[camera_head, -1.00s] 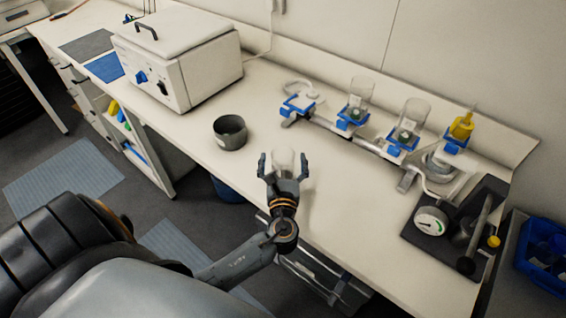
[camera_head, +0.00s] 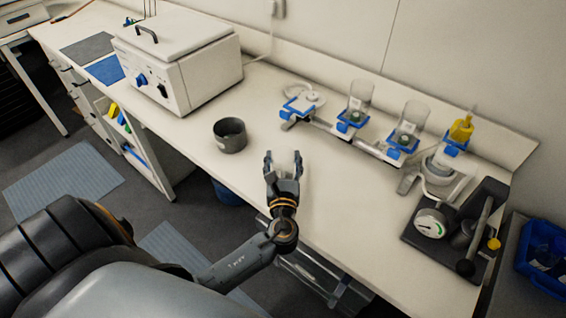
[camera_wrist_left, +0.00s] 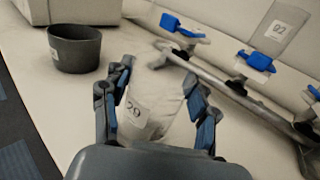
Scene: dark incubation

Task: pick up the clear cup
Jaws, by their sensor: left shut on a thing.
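The clear cup (camera_wrist_left: 158,104) is a pale, see-through cup with a label reading about "29". In the left wrist view it stands between the two fingers of my left gripper (camera_wrist_left: 155,108), which is shut on it. In the head view the cup (camera_head: 286,160) shows faintly between the fingers of my left gripper (camera_head: 283,163), over the bench near its front edge. I cannot tell whether its base touches the bench. My right gripper is not in view.
A dark grey pot (camera_head: 230,135) stands left of the cup. A white box-shaped device (camera_head: 178,62) is behind it. A rail with blue clamps and clear cylinders (camera_head: 359,100) runs along the back. A gauge on a dark base (camera_head: 432,222) is at the right.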

